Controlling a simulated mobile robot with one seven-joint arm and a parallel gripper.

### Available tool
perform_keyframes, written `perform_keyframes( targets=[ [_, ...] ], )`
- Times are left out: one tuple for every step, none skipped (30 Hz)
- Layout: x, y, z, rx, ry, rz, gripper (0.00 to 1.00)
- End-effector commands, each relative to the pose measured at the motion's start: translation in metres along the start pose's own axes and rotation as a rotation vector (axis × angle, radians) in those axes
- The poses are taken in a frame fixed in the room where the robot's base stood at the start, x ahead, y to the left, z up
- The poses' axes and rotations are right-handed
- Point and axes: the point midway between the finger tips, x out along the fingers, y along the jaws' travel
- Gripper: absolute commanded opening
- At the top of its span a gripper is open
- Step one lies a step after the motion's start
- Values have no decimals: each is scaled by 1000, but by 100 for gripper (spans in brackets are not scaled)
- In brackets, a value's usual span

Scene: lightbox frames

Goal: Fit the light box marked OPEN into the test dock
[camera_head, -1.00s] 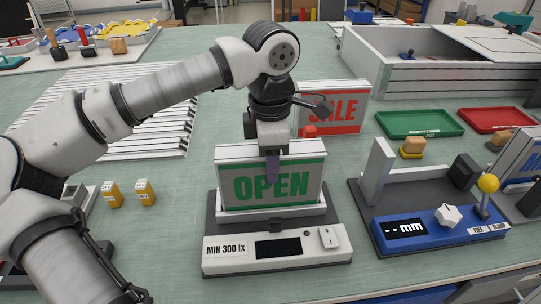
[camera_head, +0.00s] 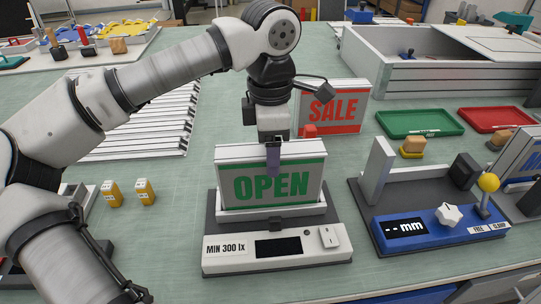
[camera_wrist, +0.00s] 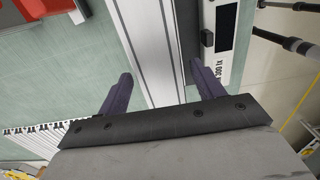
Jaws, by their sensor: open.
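The light box marked OPEN (camera_head: 235,160), white with green bands and lettering, stands upright in the test dock (camera_head: 290,264). The dock has a "MIN 300 lx" label, a dark display and a rocker switch at its front. The box's lower edge is hidden behind the dock's front lip, so I cannot tell how fully it is seated. My gripper (camera_head: 273,172) is above the box, with a finger in front of its upper face. In the wrist view my gripper (camera_wrist: 162,86) is open, its two fingers apart on either side of the box's top edge (camera_wrist: 158,45).
A red SALE light box (camera_head: 345,104) stands behind to the right. A blue gauge fixture (camera_head: 440,238) with a yellow-knobbed lever is at the right. Green (camera_head: 420,123) and red (camera_head: 497,119) trays lie behind it. Two small yellow blocks (camera_head: 113,194) sit left of the dock.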

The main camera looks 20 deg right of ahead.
Motion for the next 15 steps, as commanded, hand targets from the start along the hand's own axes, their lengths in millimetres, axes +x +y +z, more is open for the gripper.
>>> perform_keyframes(
  targets=[
    [-12,1,0,-1,0,5,67],
    [-18,1,0,-2,1,4,67],
    [-28,1,1,-2,0,5,67],
    [-34,0,0,-2,1,4,67],
    [-41,0,1,-1,0,3,67],
    [-50,1,1,-1,0,4,67],
    [-56,1,1,-1,1,4,67],
    [-62,0,1,0,0,3,67],
    [-69,0,1,0,-1,3,67],
    [-74,0,0,0,1,3,67],
    [-78,0,0,-1,1,3,67],
    [-83,0,0,-1,0,2,67],
    [-86,0,0,-1,0,1,67],
    [-88,0,0,-1,0,1,67],
    [-91,0,0,-1,1,1,67]
  ],
)
